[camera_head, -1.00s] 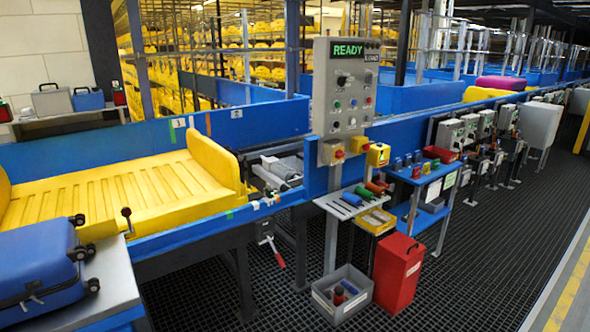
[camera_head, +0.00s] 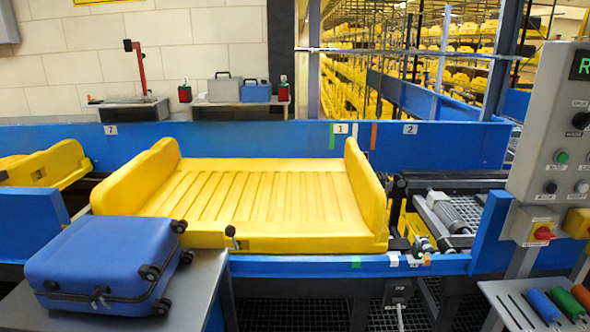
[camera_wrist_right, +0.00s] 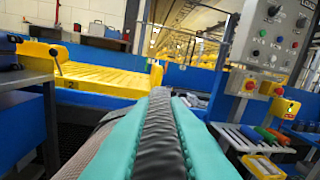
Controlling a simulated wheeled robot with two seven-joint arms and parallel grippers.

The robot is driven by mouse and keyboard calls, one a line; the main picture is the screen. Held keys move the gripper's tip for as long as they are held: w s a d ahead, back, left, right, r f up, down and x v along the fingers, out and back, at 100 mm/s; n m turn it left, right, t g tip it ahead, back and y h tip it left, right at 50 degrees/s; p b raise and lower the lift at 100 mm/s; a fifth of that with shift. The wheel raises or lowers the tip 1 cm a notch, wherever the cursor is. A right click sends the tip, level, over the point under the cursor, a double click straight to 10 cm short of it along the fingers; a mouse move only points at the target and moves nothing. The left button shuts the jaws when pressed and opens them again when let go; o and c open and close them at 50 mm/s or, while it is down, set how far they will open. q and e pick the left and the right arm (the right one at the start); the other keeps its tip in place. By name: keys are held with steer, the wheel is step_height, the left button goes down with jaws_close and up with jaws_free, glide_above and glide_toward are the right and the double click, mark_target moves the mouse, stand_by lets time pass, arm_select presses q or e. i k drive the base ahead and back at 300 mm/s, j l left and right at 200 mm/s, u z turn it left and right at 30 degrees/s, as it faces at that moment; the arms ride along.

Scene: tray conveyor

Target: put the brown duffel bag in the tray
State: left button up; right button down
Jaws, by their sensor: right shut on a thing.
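In the right wrist view, my right gripper (camera_wrist_right: 160,98) has two teal fingers closed on a dark strap, which I take as the handle of the brown duffel bag (camera_wrist_right: 163,140). A brownish-grey patch lies left of the fingers; I cannot tell whether it is the bag's body. The rest of the bag is out of sight. The yellow tray (camera_head: 262,243) stands empty on the conveyor in the head view, with raised ends left and right. It also shows in the right wrist view (camera_wrist_right: 105,75), beyond and left of the fingers. My left gripper is out of view.
A blue suitcase (camera_head: 100,265) lies on a grey metal table (camera_head: 190,300) in front of the tray's left end. A small black-knobbed lever (camera_head: 231,234) stands at the tray's front edge. The control panel post (camera_head: 550,130) rises at right. Blue side rails (camera_head: 300,264) border the conveyor.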

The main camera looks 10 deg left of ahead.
mark_target(304, 202)
steer(key=i+l+u, duration=0.2)
steer(key=u, duration=0.15)
steer(key=i+l+u, duration=0.2)
steer(key=l+u, duration=0.15)
steer(key=i+l+u, duration=0.15)
steer(key=l+u, duration=0.15)
steer(key=i+l+u, duration=0.1)
steer(key=l+u, duration=0.25)
steer(key=l, duration=0.1)
